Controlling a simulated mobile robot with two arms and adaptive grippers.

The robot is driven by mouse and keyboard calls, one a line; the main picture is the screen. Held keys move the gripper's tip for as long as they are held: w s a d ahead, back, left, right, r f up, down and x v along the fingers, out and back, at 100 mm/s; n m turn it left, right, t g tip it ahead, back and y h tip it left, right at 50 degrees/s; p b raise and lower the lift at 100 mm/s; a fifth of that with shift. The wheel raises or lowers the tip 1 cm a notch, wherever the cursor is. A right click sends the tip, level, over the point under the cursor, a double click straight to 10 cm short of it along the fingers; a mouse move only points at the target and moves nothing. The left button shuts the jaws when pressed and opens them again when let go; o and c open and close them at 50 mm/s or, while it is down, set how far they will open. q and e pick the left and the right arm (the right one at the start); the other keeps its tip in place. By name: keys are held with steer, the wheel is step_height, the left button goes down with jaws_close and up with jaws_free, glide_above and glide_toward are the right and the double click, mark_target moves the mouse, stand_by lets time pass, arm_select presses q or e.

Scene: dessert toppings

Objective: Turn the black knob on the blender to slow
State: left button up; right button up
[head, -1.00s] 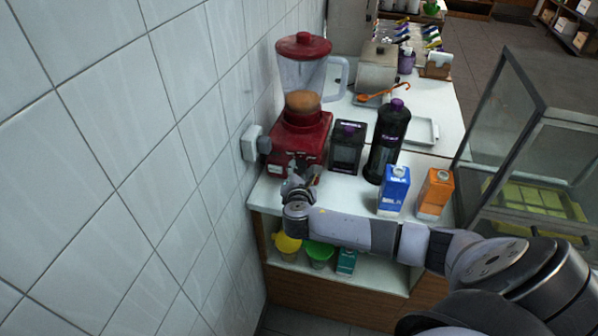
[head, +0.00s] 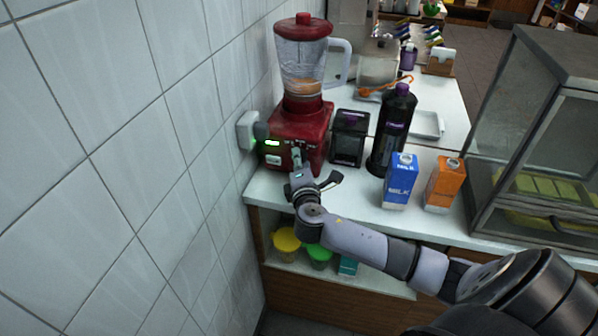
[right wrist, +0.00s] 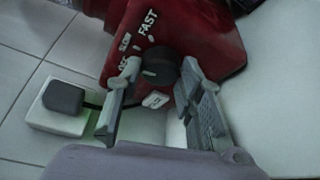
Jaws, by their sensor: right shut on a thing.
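The red blender (head: 298,135) stands against the tiled wall, with a green light lit on its front and brown contents low in its clear jar (head: 302,68). In the right wrist view its black knob (right wrist: 160,66) sits beside the white labels OFF, a blurred one, and FAST. My right gripper (head: 316,170) is at the blender's front; in the wrist view its fingers (right wrist: 160,78) are on both sides of the knob, shut on it. Which label the knob points to is unclear. The knob is hidden in the head view. My left gripper is not in view.
A black container (head: 349,138), a dark bottle (head: 393,130), a blue milk carton (head: 401,182) and an orange carton (head: 443,185) stand right of the blender. A glass case (head: 535,150) is at the right. A wall plug (head: 247,130) is close on the left.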

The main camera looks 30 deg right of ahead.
steer(key=shift+f+m+t+b, duration=0.3)
steer(key=shift+m+b, duration=0.2)
steer(key=shift+b, duration=0.35)
steer(key=shift+r, duration=0.1)
steer(key=o, duration=1.2)
steer(key=shift+r, duration=0.1)
steer(key=shift+c, duration=0.2)
steer(key=f+v, duration=0.1)
steer(key=v, duration=1.1)
steer(key=shift+r, duration=0.35)
steer(key=shift+s, duration=0.1)
